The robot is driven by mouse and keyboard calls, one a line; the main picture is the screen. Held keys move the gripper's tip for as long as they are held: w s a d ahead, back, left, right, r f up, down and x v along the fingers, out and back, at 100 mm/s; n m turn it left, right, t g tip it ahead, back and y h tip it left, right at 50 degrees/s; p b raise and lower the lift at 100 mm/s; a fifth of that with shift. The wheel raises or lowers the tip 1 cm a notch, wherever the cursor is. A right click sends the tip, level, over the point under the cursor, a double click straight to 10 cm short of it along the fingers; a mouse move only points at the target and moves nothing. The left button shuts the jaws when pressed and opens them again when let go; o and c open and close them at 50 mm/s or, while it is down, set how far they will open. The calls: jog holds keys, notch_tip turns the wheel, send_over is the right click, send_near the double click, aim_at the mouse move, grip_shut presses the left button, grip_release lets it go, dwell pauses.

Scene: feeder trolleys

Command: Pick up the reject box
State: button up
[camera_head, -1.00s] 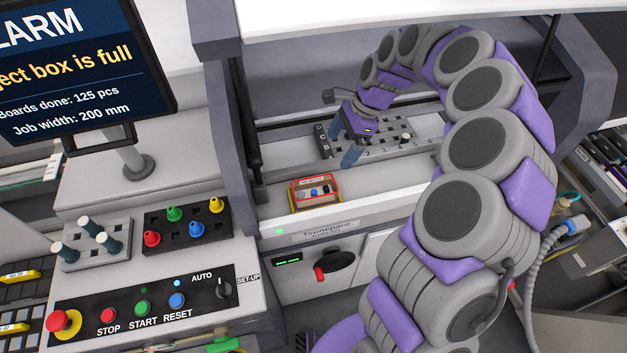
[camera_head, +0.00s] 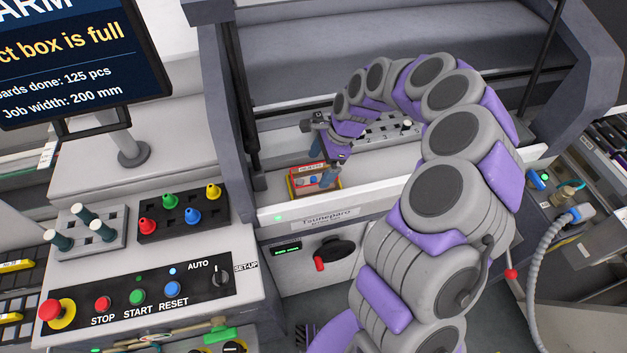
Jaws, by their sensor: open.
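The reject box (camera_head: 296,190) is a small yellow box with a red rim and a white label. It sits on the white ledge at the front of the machine opening and holds a few small parts. My gripper (camera_head: 323,167) is open, with its blue-grey fingers pointing down at the box. One finger overlaps the box's right part in the picture, and part of the box is hidden behind it. I cannot tell whether the fingers touch the box.
The machine's dark frame post (camera_head: 226,110) stands left of the box. The control panel (camera_head: 150,283) is at lower left, below a monitor (camera_head: 75,55) reading that the box is full. The ledge right of the box is clear.

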aim_at(312, 179)
jog(key=x, duration=0.3)
jog(key=shift+a+f+b, duration=0.15)
jog(key=shift+f+b, duration=0.2)
jog(key=shift+c, duration=0.3)
jog(key=c, duration=1)
jog(key=shift+o, duration=0.2)
jog(key=shift+r, duration=0.1)
